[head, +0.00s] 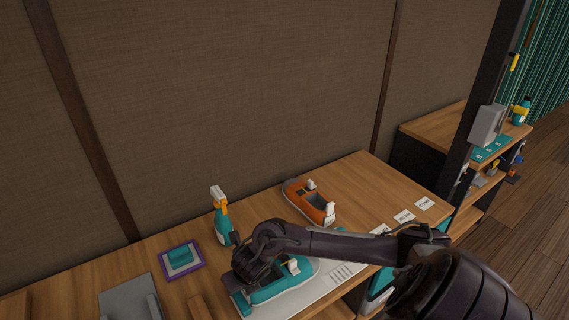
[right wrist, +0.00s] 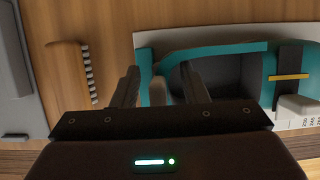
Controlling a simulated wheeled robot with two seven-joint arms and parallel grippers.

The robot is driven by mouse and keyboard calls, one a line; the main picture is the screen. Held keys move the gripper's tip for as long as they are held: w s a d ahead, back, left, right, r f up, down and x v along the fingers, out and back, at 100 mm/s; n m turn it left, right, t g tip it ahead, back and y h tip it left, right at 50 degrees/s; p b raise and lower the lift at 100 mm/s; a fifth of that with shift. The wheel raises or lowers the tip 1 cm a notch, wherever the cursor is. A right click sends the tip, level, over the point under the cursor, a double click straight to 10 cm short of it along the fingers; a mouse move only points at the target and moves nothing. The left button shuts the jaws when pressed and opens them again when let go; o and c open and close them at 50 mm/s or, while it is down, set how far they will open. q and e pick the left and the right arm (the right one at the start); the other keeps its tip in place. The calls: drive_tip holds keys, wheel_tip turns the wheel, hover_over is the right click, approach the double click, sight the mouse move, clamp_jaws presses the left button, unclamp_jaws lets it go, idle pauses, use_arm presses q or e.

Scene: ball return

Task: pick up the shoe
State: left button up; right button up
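A teal shoe (head: 285,288) with a dark inside lies on a white sheet (head: 322,290) near the front of the wooden table; the shoe also shows in the right wrist view (right wrist: 222,47). An orange shoe (head: 311,203) stands farther back on the table. My right gripper (right wrist: 160,82) is over the heel end of the teal shoe. Its fingers are apart, with part of the teal heel showing between them; I cannot tell whether they touch it. My left gripper is not in view.
A spray bottle (head: 221,218) stands behind my right gripper. A purple-edged tray (head: 163,270) with a teal block, a grey item (head: 132,299) and a wooden brush (right wrist: 67,72) lie to the left. White cards (head: 404,216) lie along the right front edge. A wall runs behind.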

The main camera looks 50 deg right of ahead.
drive_tip(key=shift+s, duration=0.1)
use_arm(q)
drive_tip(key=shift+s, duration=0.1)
use_arm(e)
clamp_jaws()
drive_tip(key=shift+r, duration=0.2)
